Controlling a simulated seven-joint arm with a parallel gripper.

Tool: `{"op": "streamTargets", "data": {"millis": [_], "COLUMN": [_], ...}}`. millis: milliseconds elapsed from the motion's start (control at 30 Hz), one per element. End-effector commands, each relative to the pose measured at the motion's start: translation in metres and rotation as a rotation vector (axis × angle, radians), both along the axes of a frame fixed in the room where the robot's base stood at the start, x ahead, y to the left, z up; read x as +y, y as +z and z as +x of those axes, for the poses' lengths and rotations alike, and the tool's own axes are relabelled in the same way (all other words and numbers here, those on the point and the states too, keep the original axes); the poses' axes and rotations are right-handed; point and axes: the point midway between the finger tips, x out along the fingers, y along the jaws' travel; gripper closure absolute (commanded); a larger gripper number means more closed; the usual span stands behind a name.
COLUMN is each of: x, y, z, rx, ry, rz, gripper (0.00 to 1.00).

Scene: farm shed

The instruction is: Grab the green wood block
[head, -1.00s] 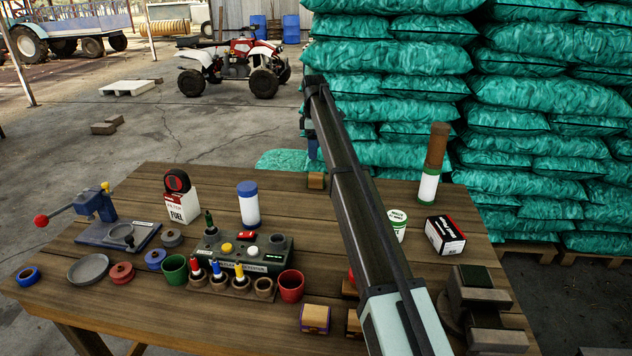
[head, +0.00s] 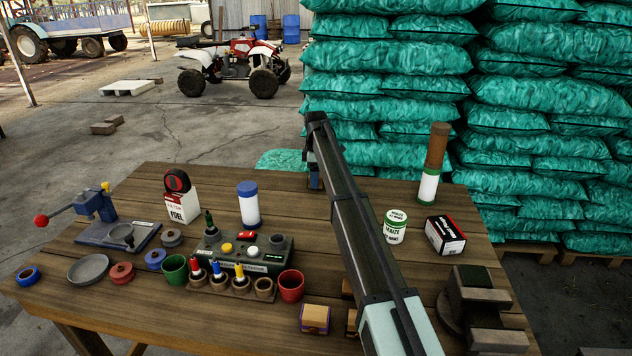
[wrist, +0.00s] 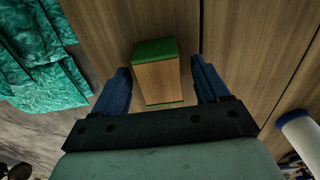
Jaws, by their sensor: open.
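The green wood block (wrist: 159,82) shows in the wrist view, with a green end, a plain wood face and a thin green edge at its near end. My gripper (wrist: 160,66) is open, with one blue finger on each side of the block and a gap visible on both sides. In the head view my gripper (head: 315,178) is low at the table's back edge, and the arm and gripper hide the block there.
A blue-capped white bottle (head: 248,204) stands left of my gripper. A green-and-white tin (head: 395,228), a red-and-black box (head: 446,236) and a tall brown-and-white cylinder (head: 433,165) stand to the right. A purple-sided wood block (head: 315,319) sits near the front. Teal sacks (head: 400,90) are stacked behind.

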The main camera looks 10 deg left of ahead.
Motion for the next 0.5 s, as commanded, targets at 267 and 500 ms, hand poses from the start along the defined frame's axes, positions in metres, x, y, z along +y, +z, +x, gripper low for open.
{"op": "streamTargets", "data": {"millis": [267,500], "x": [-0.0001,-0.0001], "y": [-0.0034,-0.0032], "z": [0.0001,0.0001], "rx": [0.0,0.0], "ry": [0.0,-0.001], "rz": [0.0,0.0], "gripper": [0.27,0.49]}}
